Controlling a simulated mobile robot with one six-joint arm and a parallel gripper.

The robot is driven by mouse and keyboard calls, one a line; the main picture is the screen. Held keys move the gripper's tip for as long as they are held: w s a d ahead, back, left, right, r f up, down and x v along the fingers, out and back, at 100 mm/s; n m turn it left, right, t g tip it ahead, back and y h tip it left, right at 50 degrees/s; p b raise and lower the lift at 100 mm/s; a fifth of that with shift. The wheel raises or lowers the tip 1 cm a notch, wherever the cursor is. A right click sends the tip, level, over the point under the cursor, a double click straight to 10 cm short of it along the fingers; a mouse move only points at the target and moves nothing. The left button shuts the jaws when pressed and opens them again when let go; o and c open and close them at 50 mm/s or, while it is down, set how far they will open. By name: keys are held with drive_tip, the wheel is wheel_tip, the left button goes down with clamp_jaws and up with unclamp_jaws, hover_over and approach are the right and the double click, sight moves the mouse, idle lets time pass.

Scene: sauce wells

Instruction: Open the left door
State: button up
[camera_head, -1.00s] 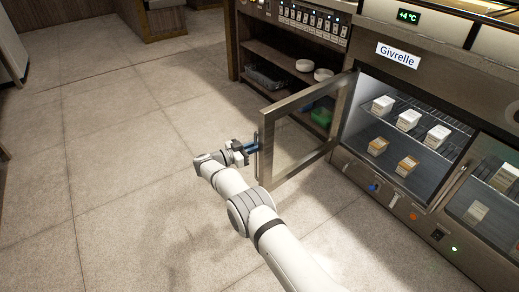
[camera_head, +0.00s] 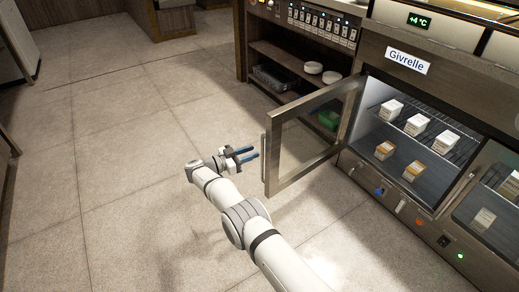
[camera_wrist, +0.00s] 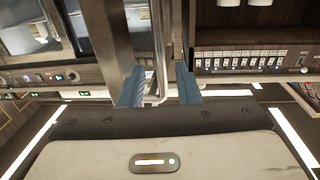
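The left door (camera_head: 290,178) of the fridge stands wide open, a glass pane in a metal frame swung out from the cabinet. Its upright bar handle (camera_head: 264,158) is on the free edge. My gripper (camera_head: 250,153) is open and empty, a short gap to the left of the handle, with its two blue fingers pointing at the door. In the wrist view, the handle (camera_wrist: 160,60) shows beyond and between the blue fingertips (camera_wrist: 158,85). The door frame (camera_wrist: 115,45) is just left of it.
The fridge holds several small cartons (camera_head: 416,125) on wire shelves. The closed right door (camera_head: 485,195) is beside the opening. A dark shelf unit (camera_head: 290,60) with plates and a green container stands behind the open door. The tiled floor (camera_head: 110,150) at left is clear.

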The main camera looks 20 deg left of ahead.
drive_tip(key=shift+v, duration=0.95)
